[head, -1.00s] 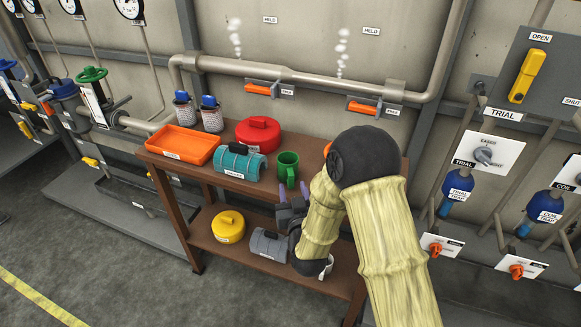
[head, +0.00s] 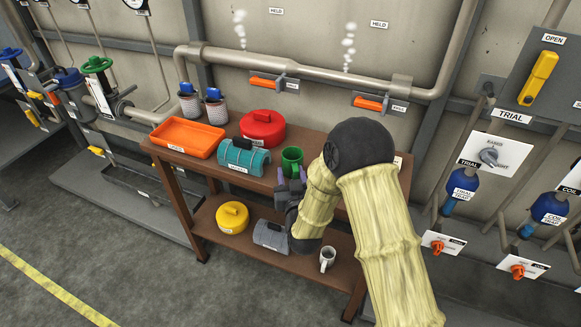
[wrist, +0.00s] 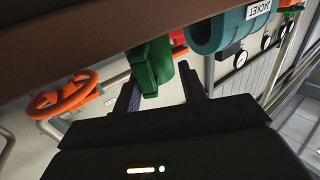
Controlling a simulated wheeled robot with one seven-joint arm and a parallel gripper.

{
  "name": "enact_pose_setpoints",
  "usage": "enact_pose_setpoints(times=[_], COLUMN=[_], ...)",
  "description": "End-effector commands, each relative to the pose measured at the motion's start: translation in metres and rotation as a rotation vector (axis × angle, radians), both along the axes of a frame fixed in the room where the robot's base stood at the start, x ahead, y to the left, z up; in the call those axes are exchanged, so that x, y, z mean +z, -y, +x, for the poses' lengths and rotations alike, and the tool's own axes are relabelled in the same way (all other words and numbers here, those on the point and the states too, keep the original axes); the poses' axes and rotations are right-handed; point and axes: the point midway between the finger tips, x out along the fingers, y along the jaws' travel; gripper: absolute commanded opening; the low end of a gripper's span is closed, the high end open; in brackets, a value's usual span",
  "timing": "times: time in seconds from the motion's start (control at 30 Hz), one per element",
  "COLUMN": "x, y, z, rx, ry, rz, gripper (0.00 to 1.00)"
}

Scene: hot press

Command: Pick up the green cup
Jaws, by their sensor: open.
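The green cup (head: 292,156) stands upright on the top shelf of the brown cart (head: 345,203), right of a teal cylinder labelled JACKET (head: 243,158). My gripper (head: 290,181) is open and empty, just in front of and below the cup at the shelf's front edge. In the wrist view, the green cup (wrist: 150,66) appears between the two dark fingers of my gripper (wrist: 158,78), partly behind the shelf edge. I cannot tell how deep the cup is between the fingers; no grip is visible.
A red round pot (head: 263,130) and an orange tray (head: 187,138) share the top shelf. Below are a yellow pot (head: 233,217), a grey cylinder (head: 268,234) and a white mug (head: 327,260). A pipe (head: 300,74) runs along the wall behind.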

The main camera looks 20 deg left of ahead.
Motion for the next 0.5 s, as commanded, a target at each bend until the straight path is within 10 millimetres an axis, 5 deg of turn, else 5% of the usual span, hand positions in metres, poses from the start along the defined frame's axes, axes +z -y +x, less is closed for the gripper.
enact_pose_setpoints(times=[0.17, 0.37, 0.5], x=[0.0002, 0.0003, 0.0007], y=[0.0079, 0.0044, 0.0022], z=[0.0048, 0.0027, 0.0015], rx=[-0.014, -0.008, -0.004], ry=[0.000, 0.000, 0.002], rz=[0.000, 0.000, 0.001], gripper=[0.42, 0.03, 0.00])
